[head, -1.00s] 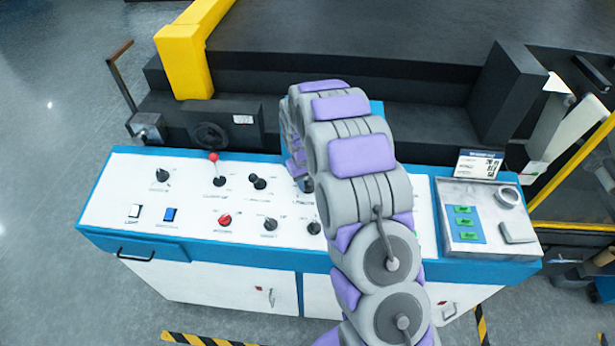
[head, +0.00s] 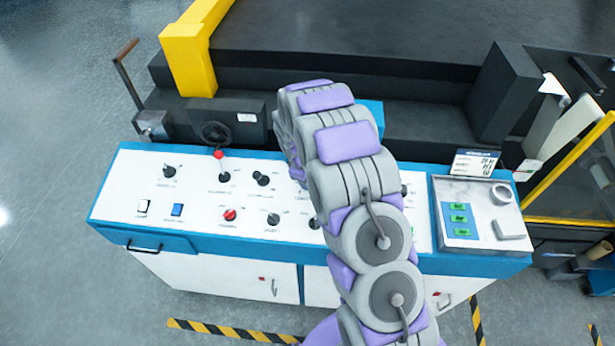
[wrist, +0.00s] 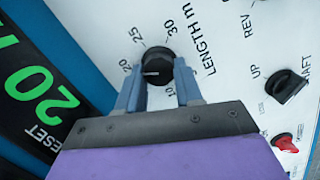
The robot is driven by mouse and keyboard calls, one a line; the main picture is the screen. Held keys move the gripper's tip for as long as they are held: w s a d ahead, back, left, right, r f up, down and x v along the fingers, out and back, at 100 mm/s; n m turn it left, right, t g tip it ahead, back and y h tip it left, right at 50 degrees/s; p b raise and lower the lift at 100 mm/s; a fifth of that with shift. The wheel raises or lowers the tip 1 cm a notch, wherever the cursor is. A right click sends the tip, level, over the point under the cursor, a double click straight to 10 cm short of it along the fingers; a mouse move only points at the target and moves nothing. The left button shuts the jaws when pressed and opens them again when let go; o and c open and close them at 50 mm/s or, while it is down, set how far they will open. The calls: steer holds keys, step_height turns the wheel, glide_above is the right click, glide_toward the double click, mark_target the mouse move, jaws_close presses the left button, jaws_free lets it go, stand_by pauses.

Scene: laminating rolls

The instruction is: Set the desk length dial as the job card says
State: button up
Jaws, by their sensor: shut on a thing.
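The length dial (wrist: 157,54) is a black round knob on the white desk panel, labelled "LENGTH m", with 10, 20, 25 and 30 readable around it. A pale mark on the knob points roughly left, near the 20 side; its exact setting is hard to tell. My gripper (wrist: 157,72) is shut on this knob, one blue-grey finger on each side. In the head view my arm hides the gripper and the dial. The job card (head: 475,162) stands at the back right of the desk; its text is too small to read surely.
A dark display (wrist: 40,95) with green digits starting "20" and "RESET" lies left of the dial in the wrist view. A black knob (wrist: 285,86) and a red knob (wrist: 284,143) sit to the right. A red-topped lever (head: 220,166) stands up from the desk.

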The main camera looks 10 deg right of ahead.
steer(key=shift+f, duration=0.1)
stand_by(0.3)
steer(key=o, duration=0.9)
steer(key=shift+o, duration=0.7)
steer(key=shift+w, duration=0.1)
steer(key=s+a+r, duration=0.1)
steer(key=a+r, duration=0.2)
steer(key=r, duration=1.4)
steer(key=shift+s, duration=0.15)
steer(key=shift+s, duration=0.1)
